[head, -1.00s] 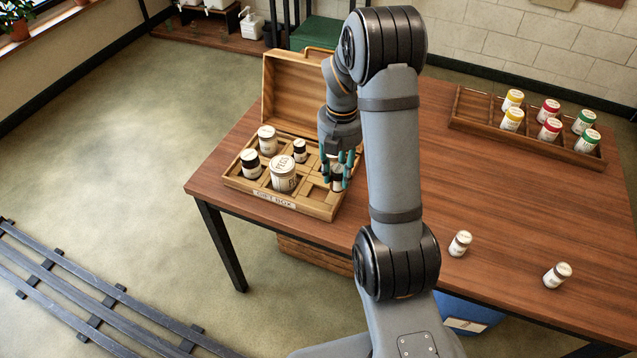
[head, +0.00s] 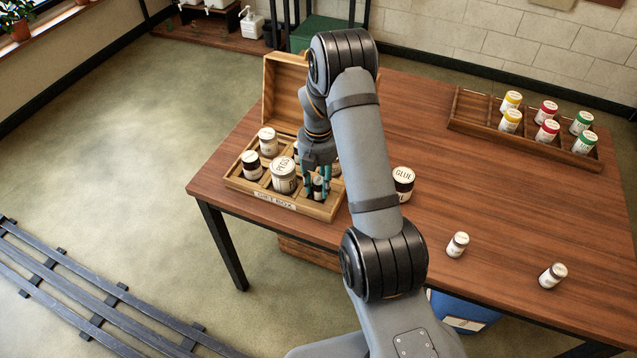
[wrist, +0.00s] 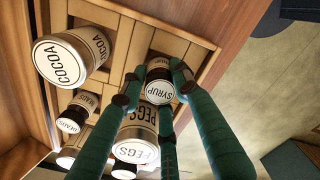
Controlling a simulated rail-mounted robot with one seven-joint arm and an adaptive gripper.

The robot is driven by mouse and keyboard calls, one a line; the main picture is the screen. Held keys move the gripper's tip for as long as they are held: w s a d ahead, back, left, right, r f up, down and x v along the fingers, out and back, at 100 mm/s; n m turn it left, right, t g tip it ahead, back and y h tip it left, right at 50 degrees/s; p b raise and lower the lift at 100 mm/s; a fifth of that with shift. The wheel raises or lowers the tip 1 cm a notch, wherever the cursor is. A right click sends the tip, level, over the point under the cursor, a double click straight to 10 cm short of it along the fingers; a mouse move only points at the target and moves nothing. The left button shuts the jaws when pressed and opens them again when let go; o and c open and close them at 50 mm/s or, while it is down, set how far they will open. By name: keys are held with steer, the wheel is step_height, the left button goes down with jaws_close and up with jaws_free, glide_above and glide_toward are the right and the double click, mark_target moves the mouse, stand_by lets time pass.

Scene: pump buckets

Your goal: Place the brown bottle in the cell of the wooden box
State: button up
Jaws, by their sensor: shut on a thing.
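The brown bottle (head: 318,186) has a white lid label reading SYRUP, clear in the wrist view (wrist: 159,91). My gripper (head: 316,194) is shut on it, its teal fingers around the bottle's sides. The bottle is upright or nearly so, at the front right part of the open wooden box (head: 262,203), right of the large PEGS jar (head: 284,176). In the wrist view it is over or inside a cell beside PEGS (wrist: 136,135); whether its base touches the floor of the cell is hidden.
Other jars in the box include COCOA (wrist: 62,62) and BEADS (wrist: 73,118). The raised lid (head: 284,95) stands behind. A GLUE jar (head: 403,182) stands right of the box. Two small bottles (head: 457,244) (head: 552,275) and a paint tray (head: 470,127) are further right.

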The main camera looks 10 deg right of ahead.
mark_target(318, 180)
steer(key=shift+f, duration=0.15)
steer(key=o, duration=1.1)
steer(key=shift+o, duration=0.5)
step_height(318, 180, up, 12)
steer(key=shift+r, duration=0.2)
